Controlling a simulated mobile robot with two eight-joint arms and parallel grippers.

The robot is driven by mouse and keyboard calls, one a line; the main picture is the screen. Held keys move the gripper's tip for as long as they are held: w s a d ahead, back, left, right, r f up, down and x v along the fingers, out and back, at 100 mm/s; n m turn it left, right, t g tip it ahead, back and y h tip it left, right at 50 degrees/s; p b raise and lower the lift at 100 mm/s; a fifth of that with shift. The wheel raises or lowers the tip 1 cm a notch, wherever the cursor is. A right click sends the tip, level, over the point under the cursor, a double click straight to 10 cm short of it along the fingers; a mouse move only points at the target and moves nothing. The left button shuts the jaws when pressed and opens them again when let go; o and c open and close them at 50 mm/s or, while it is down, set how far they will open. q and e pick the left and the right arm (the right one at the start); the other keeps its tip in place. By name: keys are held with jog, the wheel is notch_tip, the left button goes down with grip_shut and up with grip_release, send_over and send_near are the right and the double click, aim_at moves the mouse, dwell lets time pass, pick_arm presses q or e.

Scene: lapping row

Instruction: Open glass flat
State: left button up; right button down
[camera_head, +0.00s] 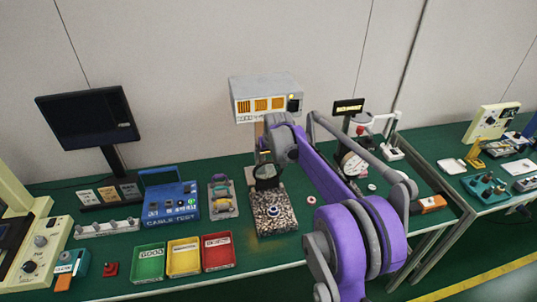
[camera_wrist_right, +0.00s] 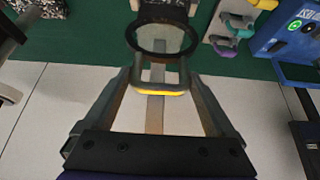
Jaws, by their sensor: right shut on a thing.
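The glass flat (camera_head: 267,172) is a round clear disc in a black frame at the back of a speckled granite block (camera_head: 285,222). It looks raised and tilted up, clear of the block's front top, where a small ring-shaped part (camera_head: 274,210) sits. In the right wrist view the glass flat (camera_wrist_right: 160,40) is just beyond my fingers, with a grey, yellow-edged handle (camera_wrist_right: 158,92) on its near side. My right gripper (camera_wrist_right: 160,82) is shut on this handle. In the head view my right gripper (camera_head: 265,157) is partly hidden by its arm. My left gripper is not visible.
A lamp box (camera_head: 265,99) stands above and behind the block. Green (camera_head: 149,262), yellow (camera_head: 184,257) and red (camera_head: 219,251) trays lie in front left. A blue cable tester (camera_head: 171,203) and a rack of coloured pieces (camera_head: 222,196) stand left. A dial gauge (camera_head: 353,164) stands right.

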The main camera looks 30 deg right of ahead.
grip_release()
jog(key=shift+d+r, duration=0.1)
jog(key=shift+d, duration=0.1)
jog(key=v, duration=1.1)
jog(key=s+a+f+n, duration=0.1)
jog(key=s+a+f, duration=0.1)
jog(key=s+a, duration=0.5)
jog(key=s+a+f+n, duration=0.1)
jog(key=s+a+f, duration=0.25)
jog(key=s, duration=0.75)
jog(key=s+a+f, duration=0.2)
jog(key=s+f, duration=0.2)
jog(key=s, duration=0.3)
jog(key=s+a+f+y, duration=0.1)
jog(key=s+a+f, duration=0.1)
jog(key=s+f, duration=0.3)
jog(key=shift+s+a+n, duration=0.35)
jog(key=shift+s+n, duration=0.05)
jog(key=shift+s, duration=0.8)
